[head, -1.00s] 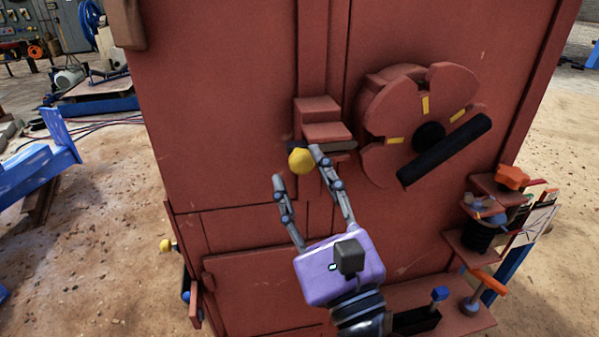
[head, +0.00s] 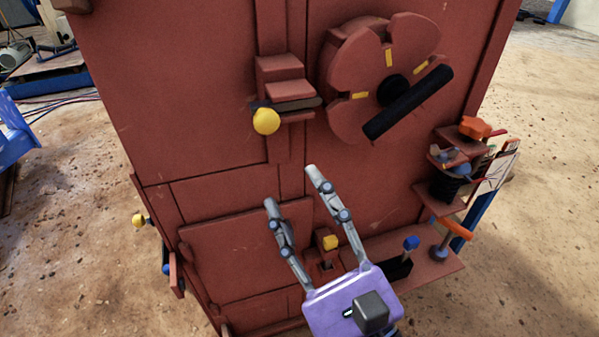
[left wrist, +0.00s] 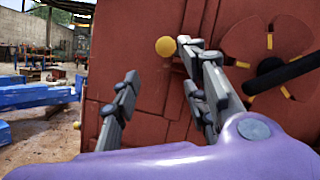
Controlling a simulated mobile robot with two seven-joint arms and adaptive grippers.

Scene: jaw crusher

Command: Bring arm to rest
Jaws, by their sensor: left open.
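My left gripper (head: 290,187) is open and empty in the head view, its two grey fingers pointing up in front of the red crusher housing (head: 215,90). It is below the yellow ball knob (head: 266,121), apart from it. The knob sits at the left of a red block (head: 280,80) on the housing. In the left wrist view the gripper (left wrist: 160,75) shows spread fingers, with the yellow knob (left wrist: 166,46) beyond them. My right gripper is in neither view.
A red notched wheel with a black handle (head: 408,104) is right of the knob. A small yellow-topped lever (head: 330,243) stands behind the fingers. A ledge at the right carries a blue-topped lever (head: 411,243) and an orange-handled one (head: 456,228). Blue frames (head: 12,135) stand at the left.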

